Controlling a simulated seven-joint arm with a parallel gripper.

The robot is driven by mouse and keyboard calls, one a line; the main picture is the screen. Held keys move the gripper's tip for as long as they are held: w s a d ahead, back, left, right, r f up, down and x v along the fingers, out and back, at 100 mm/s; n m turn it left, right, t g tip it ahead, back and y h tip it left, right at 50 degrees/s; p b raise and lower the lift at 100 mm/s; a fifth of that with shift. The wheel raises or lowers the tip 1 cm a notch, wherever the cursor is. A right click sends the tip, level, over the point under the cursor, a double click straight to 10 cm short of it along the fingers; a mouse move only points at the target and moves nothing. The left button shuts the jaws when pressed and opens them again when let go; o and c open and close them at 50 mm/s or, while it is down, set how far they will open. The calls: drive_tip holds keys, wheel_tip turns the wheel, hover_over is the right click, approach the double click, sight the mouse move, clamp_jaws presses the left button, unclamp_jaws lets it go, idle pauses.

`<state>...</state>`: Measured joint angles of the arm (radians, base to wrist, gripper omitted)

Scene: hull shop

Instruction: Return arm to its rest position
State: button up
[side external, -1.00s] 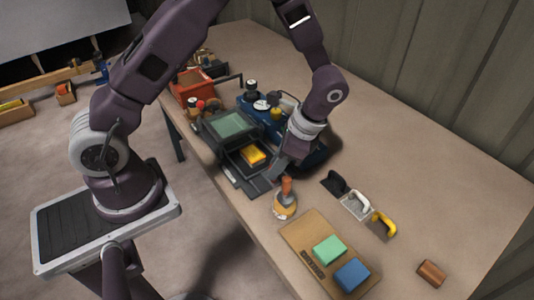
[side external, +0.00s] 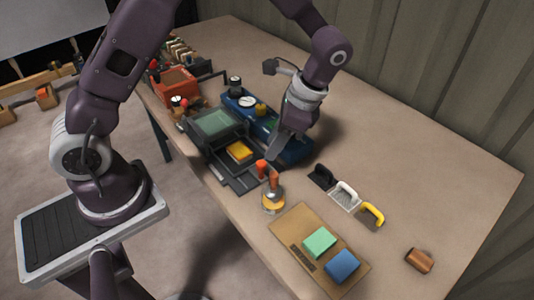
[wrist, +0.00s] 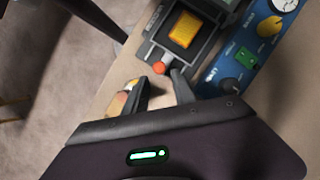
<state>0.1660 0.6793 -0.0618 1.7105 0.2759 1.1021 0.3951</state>
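My gripper (side external: 276,154) hangs low over the table, just in front of the dark machine with the yellow block. In the wrist view its two dark fingers (wrist: 160,82) stand apart with a gap between them and nothing held. An orange knob (wrist: 159,67) on the machine's edge shows just beyond the fingertips; I cannot tell whether they touch. The knob also shows in the side view (side external: 262,167). An orange-handled tool (side external: 273,196) stands upright beside the gripper, partly behind the left finger in the wrist view.
The dark machine (side external: 213,124) and a blue gauge panel (side external: 292,150) stand close behind my gripper. A red bin (side external: 174,83) is farther back. A board (side external: 291,243) with green and blue blocks and several brushes lie to the right. The table's far right is mostly clear.

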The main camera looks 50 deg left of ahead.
drive_tip(key=shift+d+r, duration=0.1)
drive_tip(key=shift+r, duration=0.3)
drive_tip(key=s+a+r+n+t+h, duration=0.1)
drive_tip(key=s+r+n+t, duration=0.2)
drive_tip(key=s+r, duration=0.35)
drive_tip(key=s+a+r+n+t+h, duration=0.1)
drive_tip(key=s+r+n+t, duration=0.2)
drive_tip(key=r, duration=0.7)
drive_tip(key=s+n+t+h, duration=0.1)
drive_tip(key=s+n+t, duration=0.1)
drive_tip(key=s, duration=0.6)
drive_tip(key=shift+s+r+n+t, duration=0.3)
drive_tip(key=shift+s+n+t, duration=0.1)
drive_tip(key=shift+n, duration=0.1)
